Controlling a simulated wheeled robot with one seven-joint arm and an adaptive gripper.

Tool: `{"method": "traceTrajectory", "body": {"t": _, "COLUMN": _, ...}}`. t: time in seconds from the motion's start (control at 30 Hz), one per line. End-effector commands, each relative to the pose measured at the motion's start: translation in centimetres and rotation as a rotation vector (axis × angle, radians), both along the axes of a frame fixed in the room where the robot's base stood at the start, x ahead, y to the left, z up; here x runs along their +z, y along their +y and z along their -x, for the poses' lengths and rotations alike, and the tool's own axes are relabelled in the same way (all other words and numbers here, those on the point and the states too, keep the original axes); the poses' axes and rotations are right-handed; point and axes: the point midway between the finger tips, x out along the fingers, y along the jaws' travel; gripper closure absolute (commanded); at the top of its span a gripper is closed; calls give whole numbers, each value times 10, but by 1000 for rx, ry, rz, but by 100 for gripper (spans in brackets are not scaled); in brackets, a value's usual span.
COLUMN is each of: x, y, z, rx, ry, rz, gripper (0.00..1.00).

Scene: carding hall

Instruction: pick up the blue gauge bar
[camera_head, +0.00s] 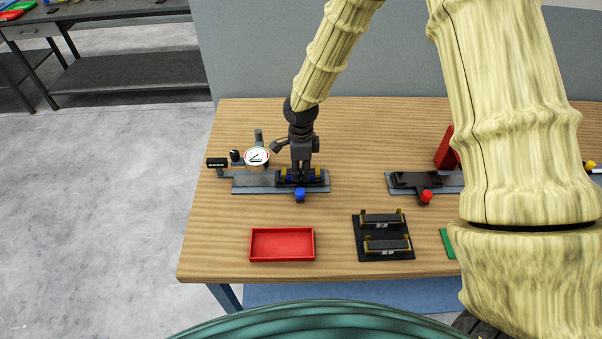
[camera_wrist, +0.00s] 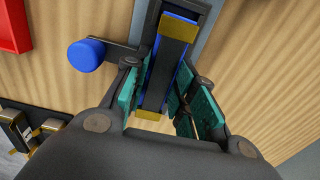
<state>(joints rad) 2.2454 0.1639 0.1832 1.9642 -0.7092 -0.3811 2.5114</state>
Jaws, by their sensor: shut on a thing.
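The blue gauge bar (camera_wrist: 169,63), dark on its upper face with blue along its sides and gold-coloured end pieces, lies between my gripper's teal finger pads in the wrist view. My gripper (camera_head: 301,178) points down onto the left grey fixture plate (camera_head: 252,184) and is shut on the bar. The bar appears still at the fixture; whether it is clear of its seat cannot be told. The gripper hides much of it in the head view. A blue knob (camera_head: 300,194) sits at the fixture's front and also shows in the wrist view (camera_wrist: 87,55).
A round dial gauge (camera_head: 257,157) stands left of my gripper. A red tray (camera_head: 282,259) and a black rack (camera_head: 368,238) with dark bars lie in front. A second fixture (camera_head: 454,186) with a red knob is to the right. Bare wood separates these.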

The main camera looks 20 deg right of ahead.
Motion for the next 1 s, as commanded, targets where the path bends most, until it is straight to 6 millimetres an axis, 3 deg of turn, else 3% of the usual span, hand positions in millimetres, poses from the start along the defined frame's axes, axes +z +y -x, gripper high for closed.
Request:
{"method": "traceTrajectory", "body": {"t": 0.27, "x": 4, "y": 0, "z": -1, "rx": 1, "ry": -2, "rz": 1, "gripper": 100}}
{"method": "traceTrajectory", "body": {"t": 0.6, "x": 33, "y": 0, "z": -2, "rx": -1, "ry": -5, "rz": 0, "gripper": 100}}
{"method": "traceTrajectory", "body": {"t": 1.0, "x": 40, "y": 34, "z": 79, "rx": 2, "ry": -2, "rz": 4, "gripper": 100}}
